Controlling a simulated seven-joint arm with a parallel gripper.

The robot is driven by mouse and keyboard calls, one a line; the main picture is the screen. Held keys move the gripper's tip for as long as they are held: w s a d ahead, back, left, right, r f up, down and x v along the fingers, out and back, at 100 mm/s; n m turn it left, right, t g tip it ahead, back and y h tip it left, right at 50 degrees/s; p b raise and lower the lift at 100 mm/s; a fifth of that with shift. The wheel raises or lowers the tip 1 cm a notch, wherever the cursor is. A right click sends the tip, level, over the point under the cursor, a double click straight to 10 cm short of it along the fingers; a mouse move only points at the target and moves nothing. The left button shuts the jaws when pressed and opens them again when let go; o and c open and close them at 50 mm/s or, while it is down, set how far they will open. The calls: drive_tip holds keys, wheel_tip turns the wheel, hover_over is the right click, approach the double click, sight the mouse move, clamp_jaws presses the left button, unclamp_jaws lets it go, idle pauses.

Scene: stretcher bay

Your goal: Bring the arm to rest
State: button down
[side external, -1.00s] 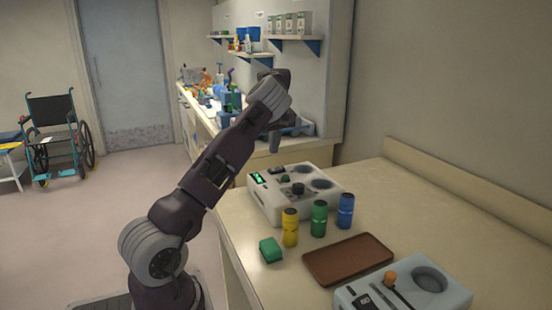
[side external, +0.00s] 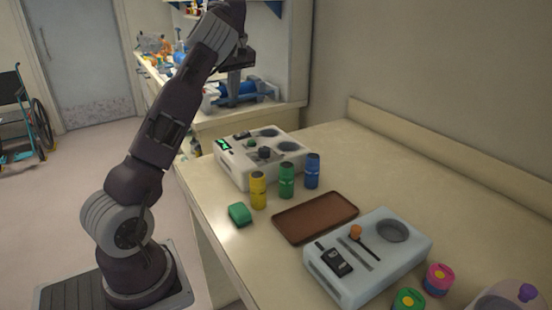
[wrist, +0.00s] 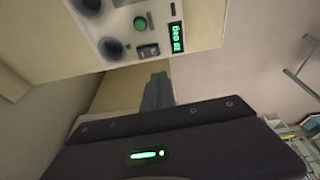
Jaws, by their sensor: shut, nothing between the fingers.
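My gripper (side external: 233,88) is shut and empty, pointing down. It hangs in the air above the far end of the bench, over the white device with the green display (side external: 261,157) and apart from it. My arm stands raised from its base. In the wrist view the closed fingers (wrist: 157,90) show in the middle, with the white device (wrist: 150,25) beyond them and its green display lit.
Yellow (side external: 258,190), green (side external: 286,181) and blue (side external: 312,171) bottles stand before the device. A green block (side external: 240,214), brown tray (side external: 316,217) and second pale device (side external: 368,258) lie nearer. Pink-and-yellow (side external: 438,279) and green-topped (side external: 408,301) round items sit front right.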

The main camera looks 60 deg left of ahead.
drive_tip(key=s+d+r+m+t+h, duration=0.1)
drive_tip(key=s+d+r+m, duration=0.15)
drive_tip(key=d, duration=0.65)
drive_tip(key=s+d+r+m+t+h, duration=0.1)
drive_tip(key=d+r+m+t+h, duration=0.15)
drive_tip(key=d, duration=0.65)
drive_tip(key=s+d+r+m+t+h, duration=0.1)
drive_tip(key=s+d+r+m, duration=0.15)
drive_tip(key=d, duration=0.75)
drive_tip(key=s+d+f+m, duration=0.3)
drive_tip(key=s+d+m, duration=0.2)
drive_tip(key=s+d, duration=0.2)
drive_tip(key=s+d+f+m+y, duration=0.1)
drive_tip(key=s+d+f+m, duration=0.3)
drive_tip(key=s+d, duration=0.4)
drive_tip(key=shift+s+d+f+m+t, duration=0.2)
drive_tip(key=shift+s+d+m+t, duration=0.15)
drive_tip(key=shift+s+m, duration=0.45)
drive_tip(key=shift+w, duration=0.15)
